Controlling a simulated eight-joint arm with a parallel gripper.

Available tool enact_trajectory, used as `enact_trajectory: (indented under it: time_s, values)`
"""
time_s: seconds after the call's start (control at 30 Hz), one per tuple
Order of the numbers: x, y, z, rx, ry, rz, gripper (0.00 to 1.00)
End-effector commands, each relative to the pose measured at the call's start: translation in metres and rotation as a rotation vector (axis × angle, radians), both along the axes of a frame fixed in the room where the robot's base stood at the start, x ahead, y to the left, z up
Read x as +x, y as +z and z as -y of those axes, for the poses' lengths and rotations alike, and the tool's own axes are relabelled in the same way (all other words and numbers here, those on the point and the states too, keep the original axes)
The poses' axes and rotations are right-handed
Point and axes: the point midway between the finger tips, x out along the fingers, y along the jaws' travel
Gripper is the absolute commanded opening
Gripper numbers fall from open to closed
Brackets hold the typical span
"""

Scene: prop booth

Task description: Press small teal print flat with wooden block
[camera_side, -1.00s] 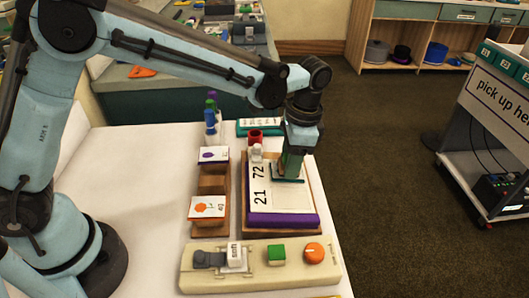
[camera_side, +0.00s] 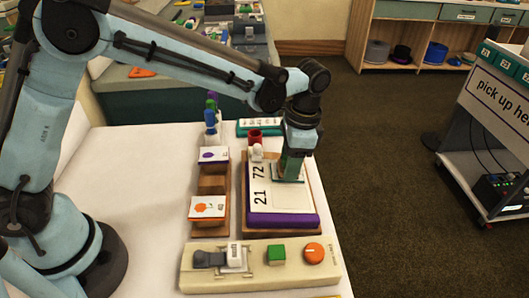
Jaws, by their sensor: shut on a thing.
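My gripper (camera_side: 291,166) points straight down over the white board with the purple front edge (camera_side: 282,220). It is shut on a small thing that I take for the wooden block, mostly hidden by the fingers. Directly below, a thin dark teal edge, which looks like the teal print (camera_side: 289,181), shows at the board's surface. The gripper covers most of the print. Whether the block touches it cannot be told from this view.
A strip numbered 72 and 21 (camera_side: 259,185) lies along the board's left side. A wooden rack with cards (camera_side: 209,207) is left; a control panel (camera_side: 262,268) is in front.

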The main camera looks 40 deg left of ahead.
Motion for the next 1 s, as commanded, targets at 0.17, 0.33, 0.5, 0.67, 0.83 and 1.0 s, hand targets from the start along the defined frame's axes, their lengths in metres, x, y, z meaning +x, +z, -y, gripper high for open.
enact_trajectory:
  time_s: [0.17, 0.33, 0.5, 0.67, 0.83, 1.0]
  values:
    - [0.0, 0.001, 0.0, 0.0, 0.0, 0.0, 0.22]
    - [0.001, 0.011, 0.001, 0.0, 0.0, 0.0, 0.22]
    - [0.002, 0.023, 0.002, 0.0, 0.0, 0.0, 0.22]
    - [0.003, 0.035, 0.004, 0.0, 0.0, 0.0, 0.22]
    - [0.005, 0.047, 0.005, 0.0, 0.0, 0.0, 0.22]
    - [0.005, 0.057, 0.006, 0.0, 0.0, 0.0, 0.22]
